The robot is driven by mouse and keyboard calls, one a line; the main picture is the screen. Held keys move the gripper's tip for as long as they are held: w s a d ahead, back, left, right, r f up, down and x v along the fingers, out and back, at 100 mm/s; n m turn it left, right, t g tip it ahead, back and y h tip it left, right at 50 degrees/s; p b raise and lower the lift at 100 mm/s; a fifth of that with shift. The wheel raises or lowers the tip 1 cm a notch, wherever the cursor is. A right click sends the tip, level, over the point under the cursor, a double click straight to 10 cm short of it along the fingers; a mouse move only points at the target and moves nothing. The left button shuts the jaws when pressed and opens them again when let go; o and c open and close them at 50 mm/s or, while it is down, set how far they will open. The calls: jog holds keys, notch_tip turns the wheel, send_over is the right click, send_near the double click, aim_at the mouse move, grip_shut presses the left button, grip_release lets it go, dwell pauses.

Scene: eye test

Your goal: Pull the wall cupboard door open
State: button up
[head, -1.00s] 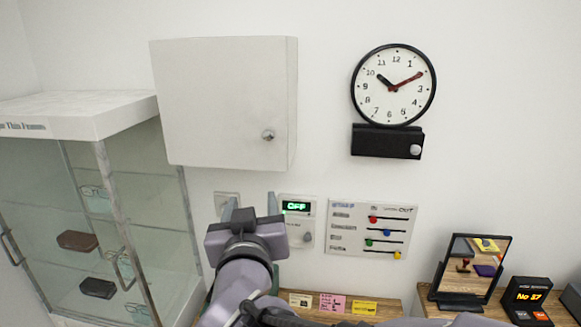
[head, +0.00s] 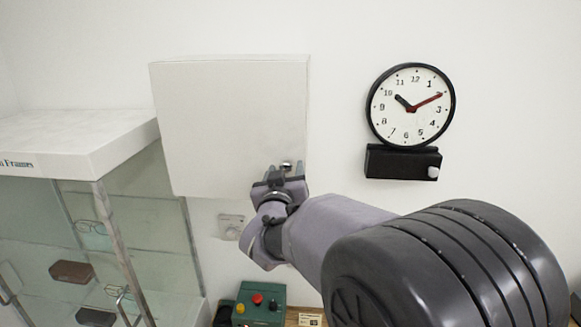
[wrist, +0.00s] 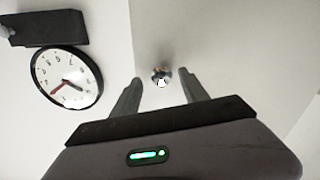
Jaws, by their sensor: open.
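The white wall cupboard (head: 228,120) hangs on the wall left of centre in the head view, and its door looks shut. Its small round metal knob (head: 286,166) sits near the door's lower right corner; it also shows in the wrist view (wrist: 161,76). My gripper (head: 285,171) is at the knob, coming from below and in front. In the wrist view my gripper (wrist: 160,79) is open, with one finger on each side of the knob in the picture. Gaps show on both sides, and the fingers are not closed on it. How deep the knob sits between them is hard to tell.
A clock (head: 410,105) with a black box (head: 402,162) below hangs to the right. A glass display case (head: 75,145) stands left, close under the cupboard. A green button box (head: 259,303) is below. The wall between cupboard and clock is clear.

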jog(key=shift+w+a, duration=0.2)
jog(key=shift+c, duration=0.2)
jog(key=shift+s+d, duration=0.1)
grip_shut()
dwell(1.0)
